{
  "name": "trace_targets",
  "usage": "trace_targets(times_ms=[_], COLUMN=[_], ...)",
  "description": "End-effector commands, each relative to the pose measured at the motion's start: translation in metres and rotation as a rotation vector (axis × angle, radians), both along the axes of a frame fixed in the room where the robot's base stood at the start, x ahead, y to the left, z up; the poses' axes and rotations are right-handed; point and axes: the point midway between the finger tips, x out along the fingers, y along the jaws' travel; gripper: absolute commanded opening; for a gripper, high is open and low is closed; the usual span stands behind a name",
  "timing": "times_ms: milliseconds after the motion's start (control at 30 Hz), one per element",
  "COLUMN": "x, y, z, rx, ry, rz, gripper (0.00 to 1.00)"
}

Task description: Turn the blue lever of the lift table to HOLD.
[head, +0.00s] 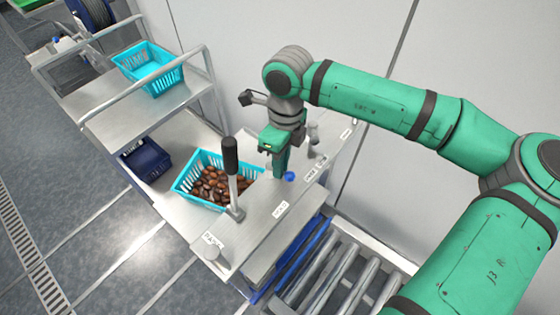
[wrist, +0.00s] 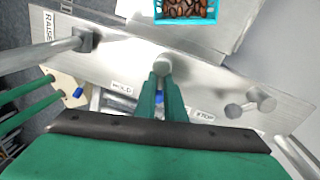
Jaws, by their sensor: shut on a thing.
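The blue lever's knob (head: 288,177) shows in the head view at the fingertips of my gripper (head: 282,172), above the sloping metal panel (head: 250,238) of the lift table. In the wrist view my gripper (wrist: 160,92) is shut on the lever; a bit of blue (wrist: 160,97) shows between the fingers, and the rest is mostly hidden. The lever's round metal hub (wrist: 158,64) is just beyond the fingertips. The HOLD label (wrist: 122,87) lies left of the fingers, RAISE (wrist: 47,27) farther left, and another label (wrist: 205,117), perhaps STOP, to the right.
A black-handled upright lever (head: 231,158) stands on the panel left of my gripper. A turquoise crate of dates (head: 180,190) sits behind it. A small metal knob (wrist: 235,110) is at right in the wrist view. A roller conveyor (head: 345,285) lies in front and a wall (head: 240,40) behind.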

Motion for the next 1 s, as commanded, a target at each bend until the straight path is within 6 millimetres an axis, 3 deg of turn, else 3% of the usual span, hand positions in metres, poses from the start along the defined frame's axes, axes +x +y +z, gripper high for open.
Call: trace_targets(times_ms=[1000], x=[-0.012], y=[0.017], z=[0.002], rx=[0.002], ry=[-0.007], rz=[-0.898], gripper=[0.0])
